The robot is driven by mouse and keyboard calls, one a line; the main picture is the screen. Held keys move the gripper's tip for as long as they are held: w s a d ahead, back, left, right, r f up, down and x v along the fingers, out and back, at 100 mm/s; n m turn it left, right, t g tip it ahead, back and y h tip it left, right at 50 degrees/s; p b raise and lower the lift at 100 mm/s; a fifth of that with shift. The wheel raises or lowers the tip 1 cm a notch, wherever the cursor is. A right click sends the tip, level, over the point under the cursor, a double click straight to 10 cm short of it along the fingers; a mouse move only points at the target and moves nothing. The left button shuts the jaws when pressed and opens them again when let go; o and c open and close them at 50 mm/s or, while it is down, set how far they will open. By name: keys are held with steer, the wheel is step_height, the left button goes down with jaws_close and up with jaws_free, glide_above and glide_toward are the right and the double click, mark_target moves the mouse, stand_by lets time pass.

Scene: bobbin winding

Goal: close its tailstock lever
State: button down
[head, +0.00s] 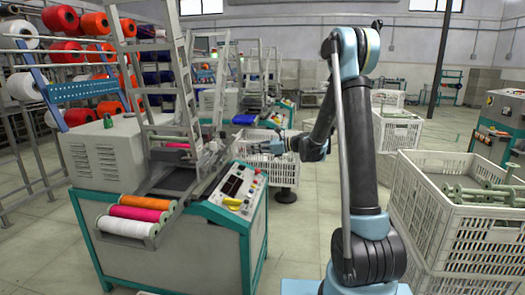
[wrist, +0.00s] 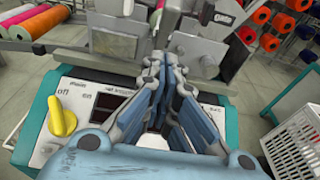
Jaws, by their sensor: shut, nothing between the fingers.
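The winding machine (head: 180,225) stands left of my arm, with a grey upper housing and a teal-edged cabinet. My gripper (head: 270,147) is to the right of the machine's upper frame, above the control panel's far side. In the wrist view, its blue fingers (wrist: 170,70) are together and empty, over the panel and in front of grey metal machine parts (wrist: 198,52). I cannot pick out the tailstock lever with certainty; the fingers cover part of that area. A pink bobbin (head: 176,146) shows inside the frame.
The control panel (head: 238,186) carries a yellow switch (wrist: 62,118). A white crate (head: 430,220) with spools stands right of my arm. Another crate (head: 255,140) stands behind my gripper.

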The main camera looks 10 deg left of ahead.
steer(key=shift+w+a+r, duration=0.1)
steer(key=shift+a+r, duration=0.25)
steer(key=shift+a, duration=0.35)
steer(key=shift+w+a+r, duration=0.1)
steer(key=shift+a+r, duration=0.25)
steer(key=shift+a, duration=0.4)
steer(key=shift+a+r, duration=0.35)
steer(key=shift+a, duration=0.35)
steer(key=shift+d, duration=0.1)
